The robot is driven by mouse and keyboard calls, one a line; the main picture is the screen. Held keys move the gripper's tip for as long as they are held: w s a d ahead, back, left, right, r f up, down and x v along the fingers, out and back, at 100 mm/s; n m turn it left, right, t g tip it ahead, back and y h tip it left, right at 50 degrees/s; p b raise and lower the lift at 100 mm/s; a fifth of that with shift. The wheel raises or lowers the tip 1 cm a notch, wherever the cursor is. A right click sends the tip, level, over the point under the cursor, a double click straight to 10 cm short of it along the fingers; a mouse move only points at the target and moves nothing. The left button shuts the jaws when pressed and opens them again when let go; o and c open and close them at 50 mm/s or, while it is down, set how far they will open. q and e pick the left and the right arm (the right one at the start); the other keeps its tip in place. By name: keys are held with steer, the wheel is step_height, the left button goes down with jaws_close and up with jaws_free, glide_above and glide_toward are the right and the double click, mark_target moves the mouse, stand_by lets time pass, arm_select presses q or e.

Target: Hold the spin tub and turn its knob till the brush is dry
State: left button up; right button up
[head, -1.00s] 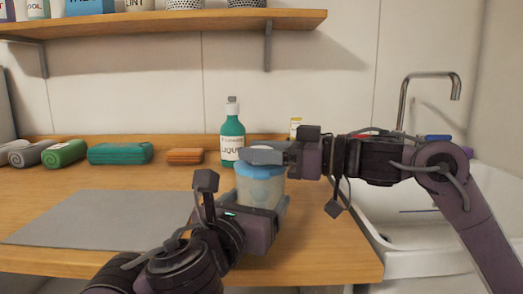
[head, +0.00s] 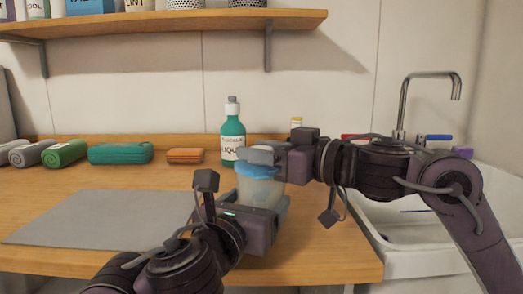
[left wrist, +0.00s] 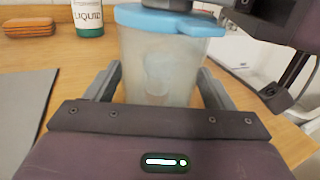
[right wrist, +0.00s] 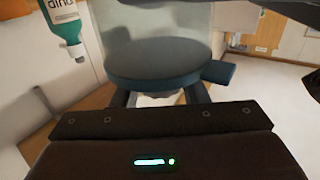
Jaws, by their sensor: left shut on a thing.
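The spin tub (head: 260,190) is a translucent, cloudy cup with a blue lid (head: 256,170). It stands upright near the counter's front right. My left gripper (head: 265,205) is shut on its body, with a finger on each side in the left wrist view (left wrist: 160,85). My right gripper (head: 258,155) is at the lid's top, coming from the right. In the right wrist view its fingers lie apart beside the lid (right wrist: 155,62); the knob is mostly hidden, so its grip is unclear. A pale blurred shape shows inside the tub; I cannot make out the brush.
A green bottle (head: 232,132) stands close behind the tub. A grey mat (head: 105,218) lies left. A sink (head: 430,245) is right, and a shelf (head: 160,22) hangs above.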

steer(key=o, duration=0.4)
steer(key=v, duration=1.2)
steer(key=shift+w+d+f, duration=0.1)
